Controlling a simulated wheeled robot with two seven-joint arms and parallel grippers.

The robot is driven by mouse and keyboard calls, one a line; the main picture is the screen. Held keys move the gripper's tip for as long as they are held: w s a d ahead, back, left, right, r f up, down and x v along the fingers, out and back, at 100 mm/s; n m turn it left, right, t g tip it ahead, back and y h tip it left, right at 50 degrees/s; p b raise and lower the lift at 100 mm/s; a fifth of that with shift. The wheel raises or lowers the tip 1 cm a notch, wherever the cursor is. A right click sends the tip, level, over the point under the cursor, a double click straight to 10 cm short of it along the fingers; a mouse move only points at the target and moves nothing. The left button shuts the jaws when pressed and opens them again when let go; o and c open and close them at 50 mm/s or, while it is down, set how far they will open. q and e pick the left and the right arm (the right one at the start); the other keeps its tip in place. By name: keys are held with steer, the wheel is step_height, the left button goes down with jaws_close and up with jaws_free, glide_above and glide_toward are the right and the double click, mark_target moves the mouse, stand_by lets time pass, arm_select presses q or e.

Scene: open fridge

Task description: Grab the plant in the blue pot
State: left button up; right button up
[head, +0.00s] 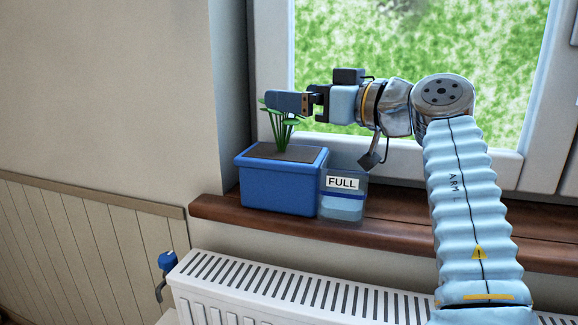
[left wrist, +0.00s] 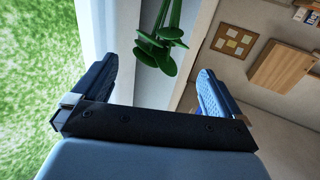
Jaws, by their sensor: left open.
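The plant (head: 281,130) has thin green stems and small leaves. It stands upright in a blue rectangular pot (head: 278,187) with brown soil, on the windowsill. My left gripper (head: 276,102) comes in from the right, level with the top of the plant, with a finger across its upper leaves. In the left wrist view, my left gripper (left wrist: 155,78) is open, and the plant's leaves (left wrist: 160,48) show in the gap ahead of the fingers, apart from both. The pot is not seen in that view. My right gripper is not in view.
A clear container (head: 342,207) labelled FULL, with bluish liquid, stands right beside the pot. The brown windowsill (head: 400,222) runs below the window frame (head: 270,60). A white radiator (head: 300,283) with a blue valve (head: 167,262) is below. The wall is to the left.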

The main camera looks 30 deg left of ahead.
arm_select(q)
steer(key=shift+w+a, duration=0.15)
steer(key=shift+a, duration=0.65)
steer(key=c, duration=1.8)
